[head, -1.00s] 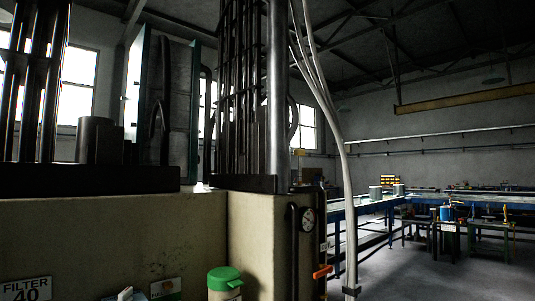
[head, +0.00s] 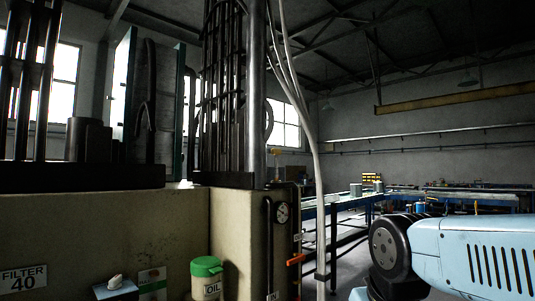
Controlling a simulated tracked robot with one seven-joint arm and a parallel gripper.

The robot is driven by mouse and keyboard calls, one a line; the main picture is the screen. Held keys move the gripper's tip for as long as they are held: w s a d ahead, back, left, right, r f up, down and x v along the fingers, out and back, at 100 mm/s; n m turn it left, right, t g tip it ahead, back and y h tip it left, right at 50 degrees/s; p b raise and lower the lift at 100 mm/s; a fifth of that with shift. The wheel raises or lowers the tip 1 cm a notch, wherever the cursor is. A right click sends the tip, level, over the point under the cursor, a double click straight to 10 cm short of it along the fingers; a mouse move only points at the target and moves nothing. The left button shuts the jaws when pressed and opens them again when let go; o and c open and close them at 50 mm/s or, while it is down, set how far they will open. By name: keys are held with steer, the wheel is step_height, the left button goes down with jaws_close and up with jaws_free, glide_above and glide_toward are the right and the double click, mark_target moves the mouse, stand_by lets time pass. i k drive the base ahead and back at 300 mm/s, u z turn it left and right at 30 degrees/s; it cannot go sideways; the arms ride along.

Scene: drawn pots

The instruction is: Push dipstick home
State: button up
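I cannot make out the dipstick for certain. A small yellowish fitting (head: 277,168) stands up beside the foot of the steel column, on top of the pipework at the tank's right end; it is too small to tell whether it is the dipstick. The beige tank (head: 120,228) fills the lower left. My gripper is out of view; only light blue links of my arm show at the lower right, apart from the tank.
A gauge (head: 282,213), an orange lever (head: 295,259) and a pale hose (head: 318,190) are at the tank's right end. A green-lidded oil container (head: 207,276) stands in front. Blue-framed benches (head: 345,205) stand behind, with open floor between.

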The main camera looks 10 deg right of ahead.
mark_target(276, 152)
steer(key=u, duration=0.1)
steer(key=i, duration=1)
steer(key=z, duration=0.1)
